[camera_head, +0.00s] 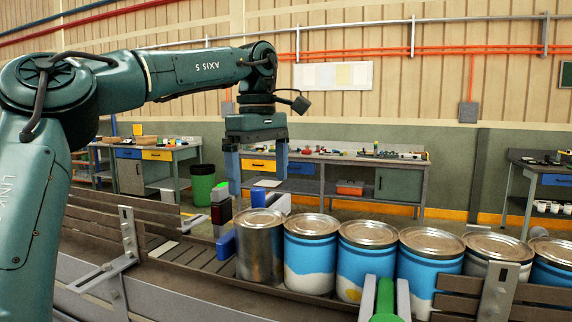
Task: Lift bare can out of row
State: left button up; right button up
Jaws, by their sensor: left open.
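The bare can (259,252) is plain silver metal with no label. It stands upright at the left end of a row of cans on the roller conveyor (196,254). A blue-and-white labelled can (309,262) stands close on its right. My left gripper (257,188) points down above the bare can, its two fingers spread apart and nothing seen held between them. The fingers look higher than the can's lid. Whether they line up with the can in depth, I cannot tell. My right gripper does not show.
Several more labelled cans (369,264) continue the row to the right. A red, green and black device (220,207) stands just left of the bare can. A green-topped fixture (385,297) is at the front. Workbenches (350,187) stand behind.

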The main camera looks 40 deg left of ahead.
aim_at(260, 217)
pick_arm(q)
jog(key=shift+d+f, duration=0.1)
jog(key=shift+d, duration=0.05)
jog(key=shift+f, duration=0.35)
jog(key=f, duration=1)
jog(key=shift+s+f, duration=0.1)
jog(key=shift+s, duration=0.1)
jog(key=shift+f, duration=0.85)
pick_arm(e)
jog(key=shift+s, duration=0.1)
pick_arm(q)
jog(key=c, duration=0.9)
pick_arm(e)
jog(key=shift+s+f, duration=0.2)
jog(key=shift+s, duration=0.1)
pick_arm(q)
jog(key=shift+r, duration=0.15)
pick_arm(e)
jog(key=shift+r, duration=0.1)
